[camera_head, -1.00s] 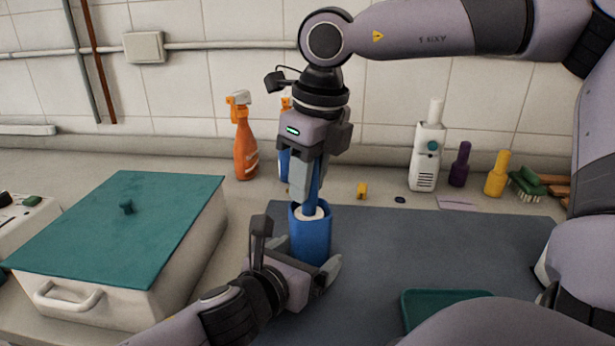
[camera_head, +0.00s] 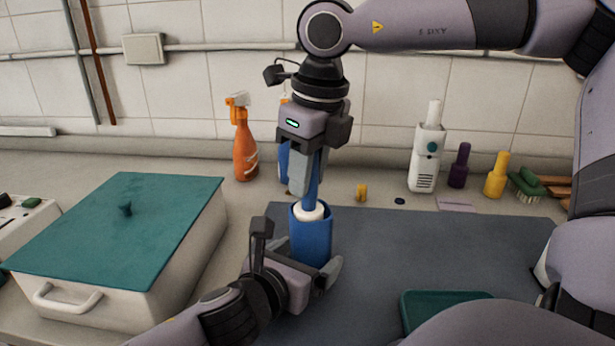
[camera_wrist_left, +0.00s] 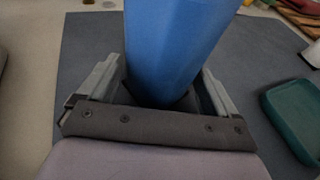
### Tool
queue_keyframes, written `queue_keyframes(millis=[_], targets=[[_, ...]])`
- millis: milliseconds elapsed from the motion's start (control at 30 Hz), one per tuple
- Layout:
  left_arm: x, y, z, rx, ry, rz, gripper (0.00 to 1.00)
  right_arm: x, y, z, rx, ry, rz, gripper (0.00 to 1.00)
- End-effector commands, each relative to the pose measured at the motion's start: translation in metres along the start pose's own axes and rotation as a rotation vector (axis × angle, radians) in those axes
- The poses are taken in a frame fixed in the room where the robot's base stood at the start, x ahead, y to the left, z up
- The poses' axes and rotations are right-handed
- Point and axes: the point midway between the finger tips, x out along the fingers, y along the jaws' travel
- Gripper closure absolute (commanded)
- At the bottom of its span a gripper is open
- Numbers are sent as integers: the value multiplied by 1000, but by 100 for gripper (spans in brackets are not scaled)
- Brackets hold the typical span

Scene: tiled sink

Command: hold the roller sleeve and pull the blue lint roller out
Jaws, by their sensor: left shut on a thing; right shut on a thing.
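The blue roller sleeve (camera_head: 311,243) stands upright on the grey mat's left part. My left gripper (camera_head: 322,275) is shut around its lower part; the left wrist view shows the sleeve (camera_wrist_left: 180,45) between the two fingers of my left gripper (camera_wrist_left: 158,90). The lint roller (camera_head: 309,213) has a white roll whose top shows at the sleeve's mouth, with a blue handle rising from it. My right gripper (camera_head: 308,178) points down from above and is shut on the blue handle. The roller's lower part is hidden inside the sleeve.
A white box with a teal lid (camera_head: 120,225) stands at left. An orange spray bottle (camera_head: 244,145), a white bottle (camera_head: 427,155) and purple and yellow bottles line the back. A green tray (camera_head: 440,303) lies at front right. The grey mat (camera_head: 430,245) is mostly clear.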

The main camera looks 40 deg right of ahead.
Motion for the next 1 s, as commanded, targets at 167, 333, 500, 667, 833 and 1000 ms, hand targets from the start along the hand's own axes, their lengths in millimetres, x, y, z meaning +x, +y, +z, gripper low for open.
queue_keyframes(millis=[167,333,500,667,833,1000], targets=[[0,-1,0,0,-1,-2,38,-8,1,2,0,-6,3,100],[0,0,0,0,-1,-1,38,-15,1,3,1,-6,4,100],[0,0,0,0,-1,-1,38,-22,1,4,0,-6,4,100],[0,0,1,0,-1,-1,38,-28,1,5,0,-5,3,100],[0,0,1,0,-1,-1,38,-35,1,6,1,-5,4,100],[0,0,1,1,-1,-1,38,-42,1,7,1,-6,4,100]])
